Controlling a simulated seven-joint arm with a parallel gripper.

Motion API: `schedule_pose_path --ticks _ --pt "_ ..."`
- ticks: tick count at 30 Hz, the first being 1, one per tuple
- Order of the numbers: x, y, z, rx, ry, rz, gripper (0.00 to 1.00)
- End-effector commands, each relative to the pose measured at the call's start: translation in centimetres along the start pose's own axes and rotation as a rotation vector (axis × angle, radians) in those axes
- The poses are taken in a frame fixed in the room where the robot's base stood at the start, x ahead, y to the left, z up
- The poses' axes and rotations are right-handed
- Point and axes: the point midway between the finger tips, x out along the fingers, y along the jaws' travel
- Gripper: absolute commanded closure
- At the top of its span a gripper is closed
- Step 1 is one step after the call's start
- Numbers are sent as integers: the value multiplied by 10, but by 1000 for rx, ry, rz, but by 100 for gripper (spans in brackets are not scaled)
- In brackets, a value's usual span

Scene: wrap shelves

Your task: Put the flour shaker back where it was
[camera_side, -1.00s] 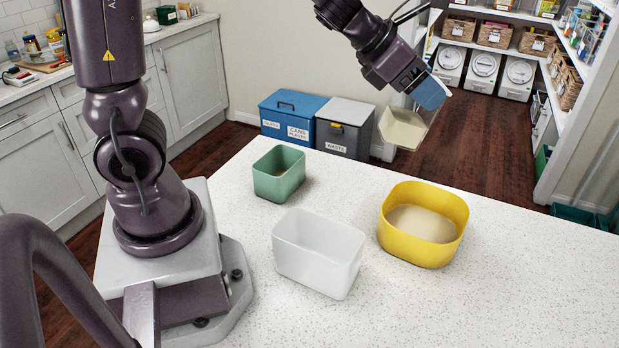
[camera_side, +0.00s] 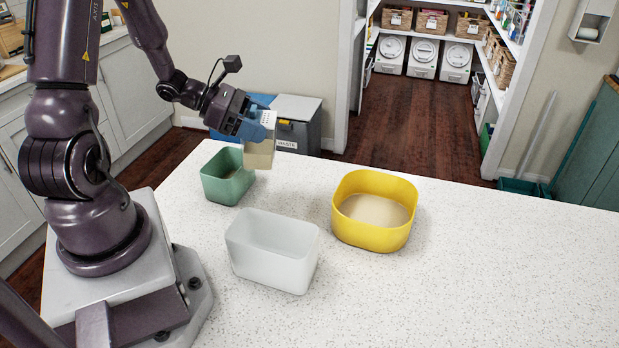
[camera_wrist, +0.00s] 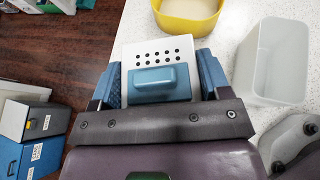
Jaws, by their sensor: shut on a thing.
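The flour shaker (camera_side: 259,153) is a cream-white box, nearly upright in the side view. The wrist view shows its white top (camera_wrist: 157,50) with rows of dark holes and a blue grip block. My gripper (camera_side: 257,126) is shut on the shaker, its blue fingers on either side; it also shows in the wrist view (camera_wrist: 162,80). The shaker hangs beside the right rim of the green bin (camera_side: 222,180) and overlaps it in the side view. I cannot tell its height above the counter. The yellow tub (camera_side: 372,232) holds pale flour.
A translucent white bin (camera_side: 270,258) stands in front, between the green bin and yellow tub. The counter (camera_side: 480,270) is clear to the right. Blue and grey waste bins (camera_side: 300,125) stand on the floor behind. Pantry shelves (camera_side: 450,20) are further back.

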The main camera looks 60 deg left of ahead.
Motion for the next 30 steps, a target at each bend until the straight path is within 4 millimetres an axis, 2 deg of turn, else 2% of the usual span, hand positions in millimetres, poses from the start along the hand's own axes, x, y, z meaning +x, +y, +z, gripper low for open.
schedule_pose_path --ticks 3,6,10,14,21,27,30 --pt "2 -17 15 80 -32 -147 63" --pt "0 -24 27 116 -59 -229 62" --pt "5 -20 28 120 -86 -259 62" --pt "24 0 25 120 -92 -259 62" --pt "70 48 18 121 -92 -258 62" --pt "102 71 -7 117 -91 -257 62" --pt "111 78 -13 119 -90 -255 62"
